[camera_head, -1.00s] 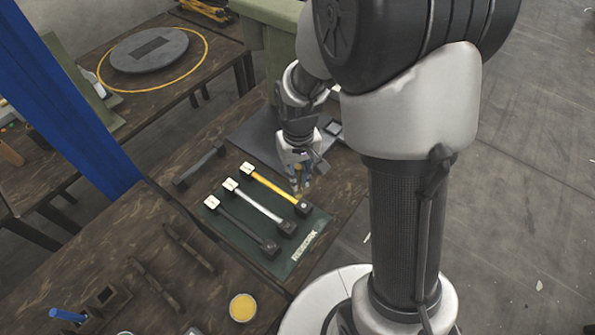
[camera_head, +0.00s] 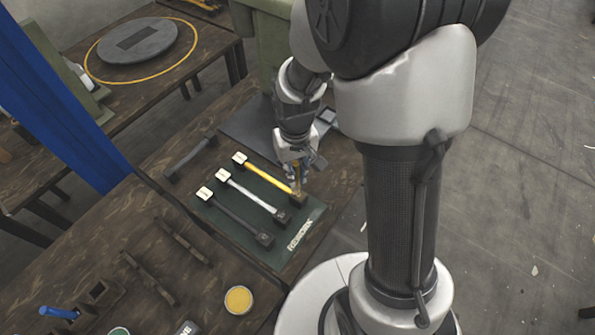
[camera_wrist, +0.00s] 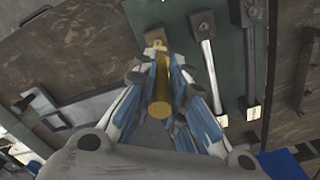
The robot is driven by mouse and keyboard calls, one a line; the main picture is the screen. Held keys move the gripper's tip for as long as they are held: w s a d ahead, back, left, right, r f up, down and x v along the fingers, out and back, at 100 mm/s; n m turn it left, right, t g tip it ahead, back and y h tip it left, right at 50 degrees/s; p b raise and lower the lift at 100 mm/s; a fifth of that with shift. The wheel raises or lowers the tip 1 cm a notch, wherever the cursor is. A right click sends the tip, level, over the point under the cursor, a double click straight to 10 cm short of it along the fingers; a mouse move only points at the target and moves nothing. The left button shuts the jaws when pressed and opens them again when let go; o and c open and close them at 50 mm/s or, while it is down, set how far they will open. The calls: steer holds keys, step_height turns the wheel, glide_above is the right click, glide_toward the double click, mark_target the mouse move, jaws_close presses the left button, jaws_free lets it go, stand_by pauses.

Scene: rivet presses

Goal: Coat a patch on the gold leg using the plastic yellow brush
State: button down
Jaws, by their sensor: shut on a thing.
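The gold leg (camera_head: 263,175) lies on a green mat, outermost of three parallel bars, between a pale block and a near end block. My gripper (camera_head: 296,176) is over its near end. In the wrist view my gripper (camera_wrist: 162,92) is shut on the yellow brush (camera_wrist: 160,107), whose round handle end faces the camera. The brush points at the tan-gold near end block (camera_wrist: 155,38). The brush tip is hidden, so I cannot tell whether it touches. Brush and fingers hide most of the leg in the wrist view.
A silver bar (camera_head: 248,193) and a dark bar (camera_head: 233,218) lie beside the gold leg on the green mat (camera_head: 295,260). An open tin of yellow stuff (camera_head: 238,300) stands near the front edge. A blue post (camera_head: 75,120) rises at left.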

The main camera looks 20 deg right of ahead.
steer(key=shift+w+a, duration=0.15)
steer(key=shift+w, duration=0.15)
step_height(320, 180, up, 8)
steer(key=p, duration=0.6)
steer(key=shift+w+a+r, duration=0.15)
steer(key=shift+w+r, duration=0.05)
steer(key=shift+p, duration=0.45)
